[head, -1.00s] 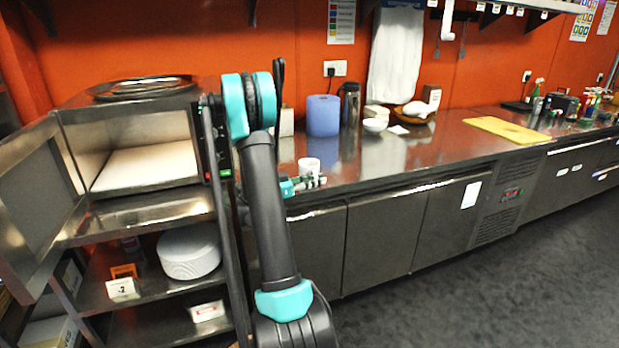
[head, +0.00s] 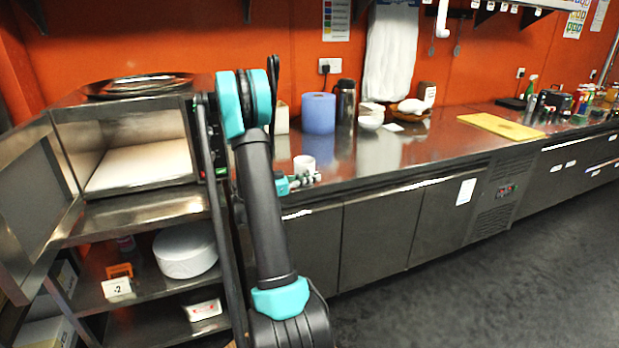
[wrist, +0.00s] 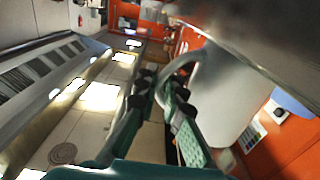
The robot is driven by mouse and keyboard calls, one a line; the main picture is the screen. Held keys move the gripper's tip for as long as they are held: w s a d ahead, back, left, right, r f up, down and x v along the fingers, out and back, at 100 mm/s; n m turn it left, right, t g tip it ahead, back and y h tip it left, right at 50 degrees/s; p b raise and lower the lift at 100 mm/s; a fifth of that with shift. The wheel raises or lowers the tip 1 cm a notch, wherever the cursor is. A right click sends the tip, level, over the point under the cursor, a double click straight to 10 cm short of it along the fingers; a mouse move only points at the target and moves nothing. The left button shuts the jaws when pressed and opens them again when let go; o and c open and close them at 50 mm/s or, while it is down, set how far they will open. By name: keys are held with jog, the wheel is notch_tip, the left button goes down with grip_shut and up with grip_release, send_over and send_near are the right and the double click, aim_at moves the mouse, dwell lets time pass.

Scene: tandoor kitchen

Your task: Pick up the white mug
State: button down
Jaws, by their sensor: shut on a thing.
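The white mug (head: 304,163) is at the front edge of the steel counter, just right of my upright arm in the head view. My gripper (head: 307,180) is at its near side. In the wrist view, the mug (wrist: 222,92) is large and pale, with its curved handle towards my fingers. My gripper (wrist: 158,90) is shut on the handle, its two dark-padded fingers close together. I cannot tell whether the mug's base touches the counter.
The steel counter (head: 385,158) has a blue paper roll (head: 318,113), a dark flask (head: 345,102), white bowls (head: 371,118) and a yellow board (head: 500,126) behind and right. An open oven (head: 140,135) stands left, its door (head: 28,200) swung out. Floor at right is clear.

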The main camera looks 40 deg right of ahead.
jog(key=shift+r, duration=0.2)
notch_tip(320, 180, up, 19)
jog(key=shift+r, duration=0.2)
dwell(1.0)
